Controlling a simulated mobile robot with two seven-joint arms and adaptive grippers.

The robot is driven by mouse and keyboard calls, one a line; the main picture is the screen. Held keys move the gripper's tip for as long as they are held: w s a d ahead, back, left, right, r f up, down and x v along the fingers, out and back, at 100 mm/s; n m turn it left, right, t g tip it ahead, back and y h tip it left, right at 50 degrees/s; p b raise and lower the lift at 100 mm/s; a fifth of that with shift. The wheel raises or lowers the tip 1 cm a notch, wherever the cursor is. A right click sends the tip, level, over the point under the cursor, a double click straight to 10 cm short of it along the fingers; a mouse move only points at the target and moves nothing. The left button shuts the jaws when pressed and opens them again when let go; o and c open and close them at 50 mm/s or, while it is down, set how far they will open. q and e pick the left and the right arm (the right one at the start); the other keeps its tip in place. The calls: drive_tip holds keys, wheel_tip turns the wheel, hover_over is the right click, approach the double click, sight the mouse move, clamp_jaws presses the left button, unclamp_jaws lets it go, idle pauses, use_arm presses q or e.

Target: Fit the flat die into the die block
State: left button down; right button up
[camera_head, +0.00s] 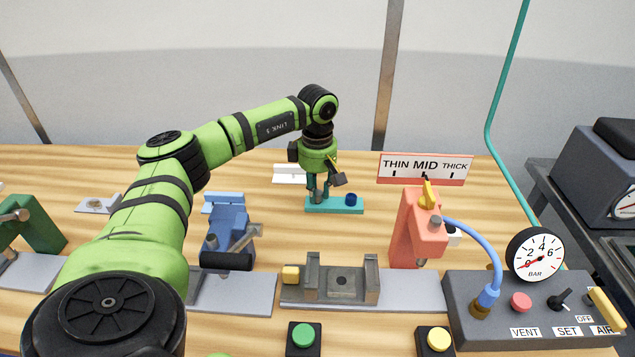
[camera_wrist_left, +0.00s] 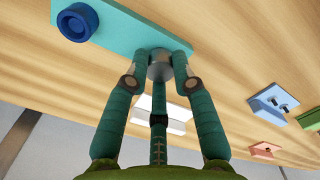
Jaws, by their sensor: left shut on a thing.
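My left gripper (camera_head: 318,196) points down over the left end of a teal tray (camera_head: 338,210) at the back middle of the table. In the left wrist view its fingers (camera_wrist_left: 158,68) are closed around a small grey round piece (camera_wrist_left: 160,58), which looks like the flat die. It is at the tray; I cannot tell whether it still touches it. A blue round die (camera_head: 351,199) stands on the tray's right end and shows in the left wrist view (camera_wrist_left: 76,21). A grey block with a central hole (camera_head: 342,280), apparently the die block, sits front middle between two uprights.
A blue press (camera_head: 232,225) stands left of the block, and a coral press (camera_head: 409,230) with a THIN/MID/THICK sign (camera_head: 426,168) right of it. The air control box (camera_head: 520,310) is front right. Green (camera_head: 303,336) and yellow (camera_head: 439,340) buttons are at the front.

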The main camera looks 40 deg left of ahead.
sight(318, 193)
use_arm(q)
drive_tip(key=shift+f, duration=0.4)
drive_tip(key=c, duration=1)
unclamp_jaws()
drive_tip(key=shift+o, duration=0.2)
drive_tip(key=shift+r, duration=0.1)
wheel_tip(318, 193, up, 12)
